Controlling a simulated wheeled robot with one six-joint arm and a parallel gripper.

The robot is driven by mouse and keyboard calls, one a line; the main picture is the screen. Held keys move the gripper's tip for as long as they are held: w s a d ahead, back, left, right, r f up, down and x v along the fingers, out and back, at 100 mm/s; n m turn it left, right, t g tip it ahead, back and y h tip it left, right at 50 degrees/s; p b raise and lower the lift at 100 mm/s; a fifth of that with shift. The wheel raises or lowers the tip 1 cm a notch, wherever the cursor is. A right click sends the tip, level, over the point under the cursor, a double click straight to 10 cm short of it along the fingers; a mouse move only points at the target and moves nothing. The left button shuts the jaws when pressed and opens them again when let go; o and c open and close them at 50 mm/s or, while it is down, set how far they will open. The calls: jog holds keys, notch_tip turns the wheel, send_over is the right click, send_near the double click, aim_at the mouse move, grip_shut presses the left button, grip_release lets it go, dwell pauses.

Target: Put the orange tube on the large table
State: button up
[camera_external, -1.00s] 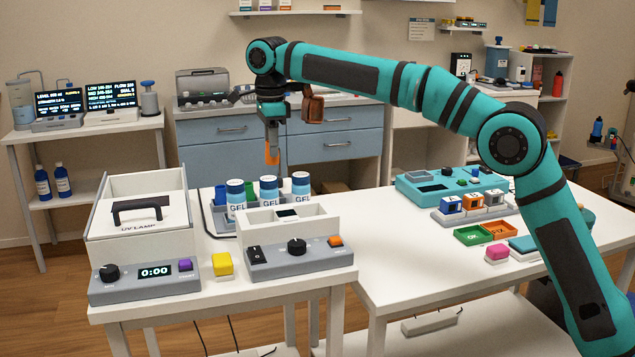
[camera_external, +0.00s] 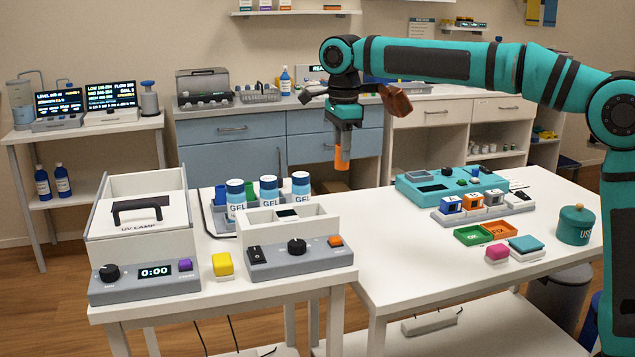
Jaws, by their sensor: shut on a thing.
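The orange tube (camera_external: 342,160) hangs upright below my gripper (camera_external: 343,144), which is shut on its upper part. Behind the tube are the blue and white cabinet fronts. The large white table (camera_external: 390,283) is on the right, its bare left part below and in front of the tube. The tube is held in the air, apart from any surface. The finger contact is small in this view.
A teal device (camera_external: 452,184), a row of coloured cubes (camera_external: 483,207), green and orange trays (camera_external: 473,236) and a teal canister (camera_external: 575,225) stand on the large table. The smaller left table holds GEL jars (camera_external: 268,193) and a UV lamp box (camera_external: 137,220). The large table's left part is clear.

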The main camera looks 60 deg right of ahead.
jog(key=s+f, duration=0.4)
jog(key=s, duration=0.9)
jog(key=s+f, duration=0.5)
jog(key=s, duration=0.9)
jog(key=shift+f, duration=5.05)
jog(key=shift+f, duration=0.1)
jog(key=o, duration=1)
jog(key=shift+c, duration=0.2)
